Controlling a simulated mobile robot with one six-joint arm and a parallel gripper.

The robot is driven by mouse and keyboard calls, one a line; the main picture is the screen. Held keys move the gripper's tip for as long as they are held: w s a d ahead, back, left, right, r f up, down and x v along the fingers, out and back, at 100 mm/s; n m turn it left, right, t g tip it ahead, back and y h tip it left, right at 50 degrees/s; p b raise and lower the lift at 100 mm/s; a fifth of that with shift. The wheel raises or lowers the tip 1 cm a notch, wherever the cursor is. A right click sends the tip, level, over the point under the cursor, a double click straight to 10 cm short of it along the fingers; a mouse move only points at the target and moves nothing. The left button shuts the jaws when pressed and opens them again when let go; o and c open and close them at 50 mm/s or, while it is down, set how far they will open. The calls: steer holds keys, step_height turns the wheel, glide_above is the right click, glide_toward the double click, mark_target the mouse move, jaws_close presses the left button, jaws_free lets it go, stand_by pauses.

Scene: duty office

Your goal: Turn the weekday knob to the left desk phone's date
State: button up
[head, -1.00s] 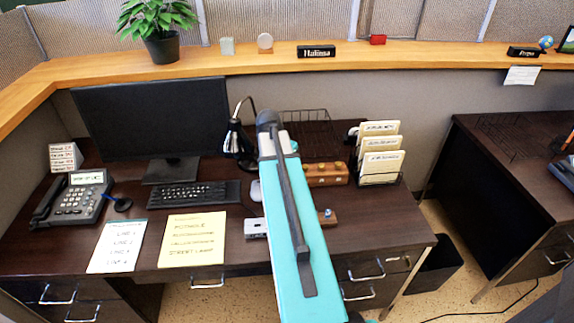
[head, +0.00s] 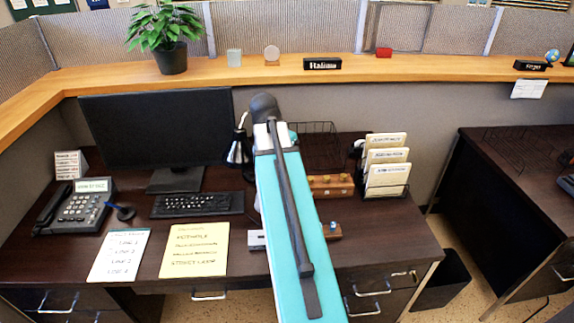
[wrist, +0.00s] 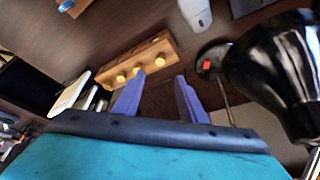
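The left desk phone (head: 75,207) stands at the left of the near desk with a lit green display (head: 92,185); its text is too small to read surely. A wooden block (head: 331,186) with several yellow knobs lies right of my arm. In the wrist view the same block (wrist: 152,62) and its yellow knobs (wrist: 121,79) lie beyond my fingers. A smaller wooden block with a blue knob (head: 332,226) sits nearer the desk front. Which knob is the weekday one, I cannot tell. My gripper (wrist: 160,76) is open and empty; my arm hides it in the head view.
A black lamp (wrist: 282,75) stands close on the right of my gripper; it also shows left of my arm in the head view (head: 238,153). A folder rack (head: 387,190) stands right of the blocks. Keyboard (head: 197,204), monitor (head: 160,130) and paper sheets (head: 195,250) fill the left side.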

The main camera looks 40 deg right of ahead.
steer(key=shift+v, duration=1.2)
